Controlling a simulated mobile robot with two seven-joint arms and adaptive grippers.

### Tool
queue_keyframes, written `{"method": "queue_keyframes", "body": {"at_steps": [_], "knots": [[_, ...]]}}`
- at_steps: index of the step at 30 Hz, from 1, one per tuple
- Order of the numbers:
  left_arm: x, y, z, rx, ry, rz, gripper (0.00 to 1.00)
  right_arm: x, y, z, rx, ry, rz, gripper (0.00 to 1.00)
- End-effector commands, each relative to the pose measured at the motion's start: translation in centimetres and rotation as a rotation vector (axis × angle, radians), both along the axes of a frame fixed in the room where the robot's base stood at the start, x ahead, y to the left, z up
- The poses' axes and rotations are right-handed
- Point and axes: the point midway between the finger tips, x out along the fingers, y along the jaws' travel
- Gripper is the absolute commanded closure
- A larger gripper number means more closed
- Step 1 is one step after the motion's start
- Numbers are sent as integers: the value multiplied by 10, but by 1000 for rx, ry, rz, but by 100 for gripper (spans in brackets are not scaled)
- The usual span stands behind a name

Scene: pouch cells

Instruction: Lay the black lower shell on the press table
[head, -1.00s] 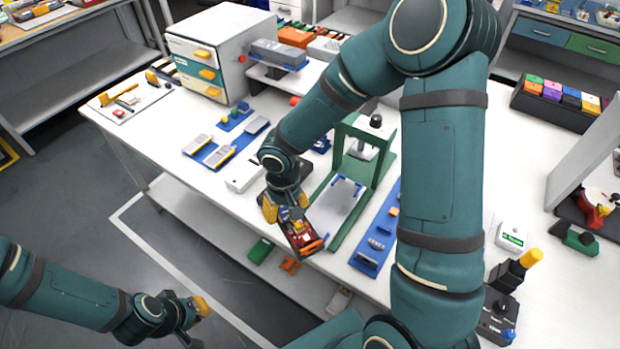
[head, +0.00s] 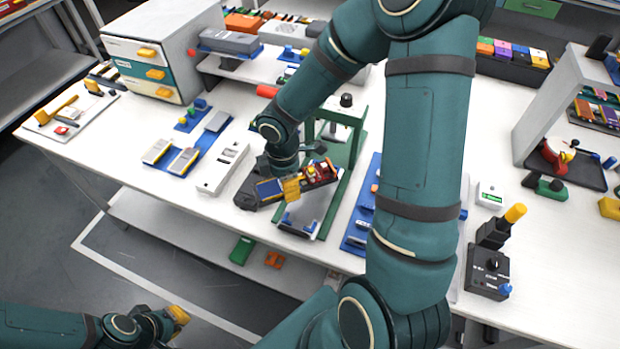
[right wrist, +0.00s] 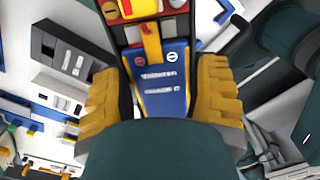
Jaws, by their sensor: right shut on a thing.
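The black lower shell (head: 246,194) hangs from my right gripper (head: 289,186), whose yellow fingers are shut on its sides. It lies crosswise above the pale plate of the press table (head: 306,211), its left end reaching past the plate; whether it touches cannot be told. In the right wrist view the shell (right wrist: 132,84) is between both fingers (right wrist: 160,85), with a blue labelled cell (right wrist: 160,78) and red and yellow parts inside. Blue stops stand on the plate, partly hidden by the shell. My left gripper (head: 177,318) is low at the front, away from the table; its opening is unclear.
The green press frame (head: 352,150) rises behind the plate. A white block (head: 222,168) stands to the left, a blue fixture strip (head: 358,228) to the right. A drawer cabinet (head: 160,58) stands at the back left. The front left tabletop is partly clear.

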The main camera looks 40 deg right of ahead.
Motion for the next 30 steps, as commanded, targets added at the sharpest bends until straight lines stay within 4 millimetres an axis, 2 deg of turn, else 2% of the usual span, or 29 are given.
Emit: {"method": "queue_keyframes", "body": {"at_steps": [9, 15, 21, 30], "knots": [[-2, 0, -7, -1, 5, -4, 100, -15, -33, -1, -3, -4, 449, 74], [-3, 0, -10, -2, 8, -5, 100, -24, -47, -2, -5, -5, 670, 74], [-4, -1, -11, -2, 8, -6, 100, -27, -52, -2, -5, -5, 774, 74], [-4, -1, -11, -2, 8, -6, 100, -28, -53, -2, -4, -4, 788, 74]]}}
